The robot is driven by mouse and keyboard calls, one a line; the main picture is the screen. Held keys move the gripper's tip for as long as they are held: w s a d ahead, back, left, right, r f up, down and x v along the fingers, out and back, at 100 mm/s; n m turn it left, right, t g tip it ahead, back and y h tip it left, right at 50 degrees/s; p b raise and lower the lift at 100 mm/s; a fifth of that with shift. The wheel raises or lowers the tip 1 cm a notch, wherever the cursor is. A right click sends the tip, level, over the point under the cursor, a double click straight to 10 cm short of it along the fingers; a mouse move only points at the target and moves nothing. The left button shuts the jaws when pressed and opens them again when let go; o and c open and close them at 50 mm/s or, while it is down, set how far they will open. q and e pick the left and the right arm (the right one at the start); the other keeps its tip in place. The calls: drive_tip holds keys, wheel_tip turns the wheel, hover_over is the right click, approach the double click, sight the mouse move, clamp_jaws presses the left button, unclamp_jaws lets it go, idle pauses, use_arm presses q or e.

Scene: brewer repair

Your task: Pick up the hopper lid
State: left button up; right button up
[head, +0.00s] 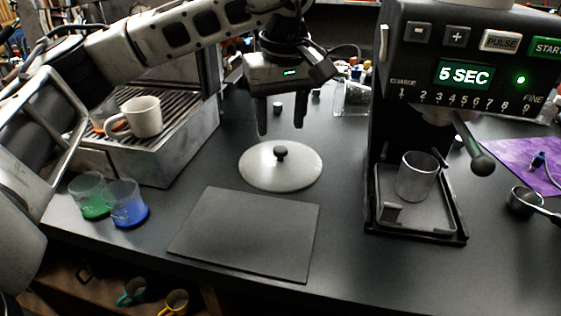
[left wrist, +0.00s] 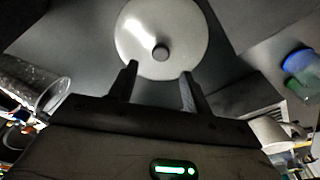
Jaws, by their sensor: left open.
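The hopper lid (head: 281,170) is a pale round disc with a small dark knob (head: 281,153) in its middle. It lies flat on the dark counter, in the middle of the head view. My left gripper (head: 276,130) is open and empty, fingers pointing down, above the far side of the lid. In the left wrist view the lid (left wrist: 161,35) shows beyond the fingertips (left wrist: 159,70), its knob between the lines of the two fingers. The gripper does not appear to hold the knob. My right gripper is not in view.
A dark square mat (head: 246,233) lies in front of the lid. The grinder (head: 412,100) with a glass cup (head: 417,177) stands on the right. An espresso machine (head: 190,150) bearing a white mug (head: 143,116) stands on the left, near green (head: 91,196) and blue (head: 127,203) glasses.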

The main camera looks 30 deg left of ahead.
sight(281, 148)
use_arm(q)
wheel_tip(281, 148, down, 5)
drive_tip(key=shift+f, duration=0.15)
drive_tip(key=c, duration=1.1)
drive_tip(key=shift+o, duration=0.2)
